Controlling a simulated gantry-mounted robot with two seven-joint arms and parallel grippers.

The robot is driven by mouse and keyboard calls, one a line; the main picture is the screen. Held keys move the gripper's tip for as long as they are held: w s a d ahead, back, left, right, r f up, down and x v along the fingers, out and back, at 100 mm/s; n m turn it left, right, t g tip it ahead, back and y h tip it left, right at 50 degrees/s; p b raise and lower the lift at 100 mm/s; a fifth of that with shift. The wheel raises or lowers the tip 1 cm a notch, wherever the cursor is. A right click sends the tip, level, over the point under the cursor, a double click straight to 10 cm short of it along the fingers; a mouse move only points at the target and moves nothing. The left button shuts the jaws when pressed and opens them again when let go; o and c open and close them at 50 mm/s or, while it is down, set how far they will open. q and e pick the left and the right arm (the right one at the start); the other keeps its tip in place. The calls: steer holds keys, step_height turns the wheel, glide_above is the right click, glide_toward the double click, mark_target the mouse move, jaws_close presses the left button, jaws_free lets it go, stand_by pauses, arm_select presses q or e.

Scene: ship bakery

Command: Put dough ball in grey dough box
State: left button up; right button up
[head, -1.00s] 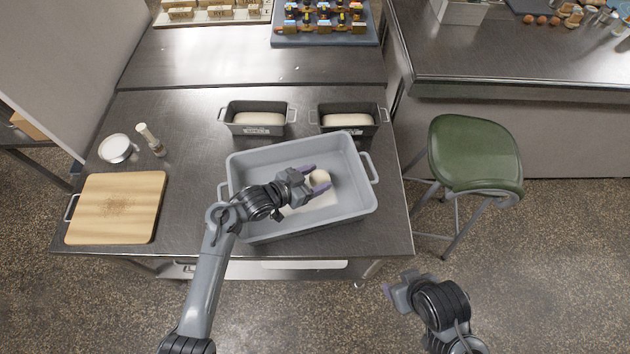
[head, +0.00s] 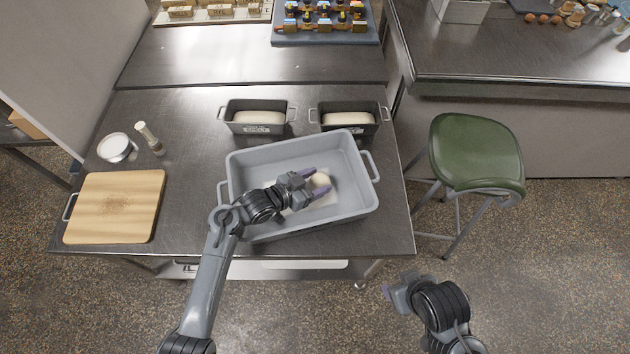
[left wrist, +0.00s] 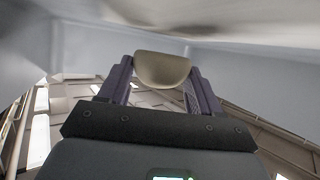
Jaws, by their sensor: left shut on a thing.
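The grey dough box (head: 348,155) stands on the steel table, with light-coloured dough or a pale patch on its floor. My left gripper (head: 317,187) is inside the box's outline, low over the floor. It is shut on a pale dough ball (head: 321,181), which also shows between the purple fingers in the left wrist view (left wrist: 162,70). Whether the ball touches the box floor is hard to tell. My right gripper (head: 391,293) hangs away from the table at the lower right; its fingers are too unclear to read.
Two dark loaf tins (head: 243,127) (head: 345,127) with dough stand behind the box. A wooden board (head: 115,205), a white-topped bowl (head: 116,147) and a shaker (head: 150,138) are at the left. A green stool (head: 475,150) stands right of the table.

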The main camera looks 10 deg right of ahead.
arm_select(q)
steer(key=o, duration=1)
steer(key=shift+s+a+f, duration=0.1)
steer(key=shift+f, duration=0.25)
steer(key=shift+o, duration=0.5)
steer(key=shift+f, duration=0.1)
steer(key=shift+r, duration=0.3)
steer(key=shift+r+p, duration=0.45)
steer(key=shift+r, duration=0.05)
steer(key=p+v, duration=0.1)
steer(key=v, duration=0.6)
steer(key=shift+a+r, duration=0.15)
steer(key=shift+r, duration=0.05)
